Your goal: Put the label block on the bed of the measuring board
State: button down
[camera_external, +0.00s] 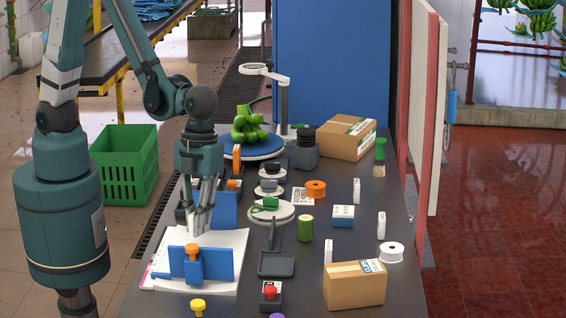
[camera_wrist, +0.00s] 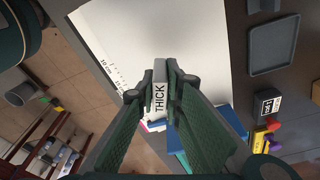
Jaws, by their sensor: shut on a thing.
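The label block (camera_wrist: 159,98) is white with a grey top end and reads THICK in the wrist view. My gripper (camera_wrist: 160,78) is shut on it, one finger on each side. In the external view my gripper (camera_external: 199,226) points down over the back part of the measuring board. The board has a white bed (camera_external: 225,245) and a blue upright plate (camera_external: 222,263) with an orange knob (camera_external: 192,250) near its front. A centimetre scale (camera_wrist: 112,72) shows along the bed in the wrist view. I cannot tell whether the block touches the bed.
A small dark tray (camera_external: 277,264) and a dark box with a red knob (camera_external: 269,294) stand right of the board. Further right are several white blocks (camera_external: 381,225) and a cardboard box (camera_external: 354,286). A round scale pan (camera_external: 282,212) stands behind the tray.

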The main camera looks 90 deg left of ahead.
jog(key=shift+f, duration=0.25)
jog(key=shift+f, duration=2.1)
jog(key=shift+f+b, duration=0.15)
jog(key=shift+b, duration=0.25)
jog(key=c, duration=2.5)
grip_release()
jog(key=shift+o, duration=0.2)
jog(key=shift+r, duration=0.3)
jog(key=shift+w+a+r+p, duration=0.1)
jog(key=shift+a+r+p, duration=0.2)
jog(key=shift+r, duration=1.65)
jog(key=shift+w+a+r+p, duration=0.1)
jog(key=shift+a+r+p, duration=0.15)
jog(key=shift+r, duration=1.7)
jog(key=shift+w+a+r+p, duration=0.1)
jog(key=shift+a+r+p, duration=0.2)
jog(key=shift+r, duration=1.65)
